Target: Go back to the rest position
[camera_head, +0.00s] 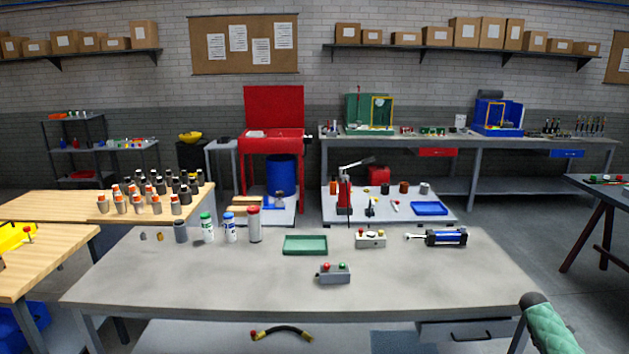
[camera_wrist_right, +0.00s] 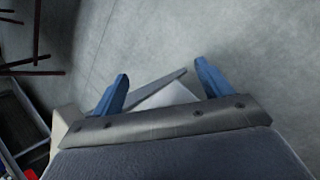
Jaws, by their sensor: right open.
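My right gripper (camera_wrist_right: 162,72) shows in the right wrist view with its two blue fingers spread apart. Nothing is between the fingers, and grey floor lies beyond them. Neither gripper shows in the head view. The grey worktable (camera_head: 190,285) stands in front of me in the head view. On it are a green tray (camera_head: 305,245), a small box with red and green buttons (camera_head: 334,273), another button box (camera_head: 371,239) and a blue-and-black cylinder (camera_head: 446,237). Several bottles, one of them red-capped (camera_head: 254,224), stand at its back left.
A wooden table (camera_head: 60,206) with several orange and dark bottles stands at the left. A dark-legged table (camera_head: 603,190) stands at the right. A hose (camera_head: 283,332) lies below the worktable's front edge. The table's front part is clear.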

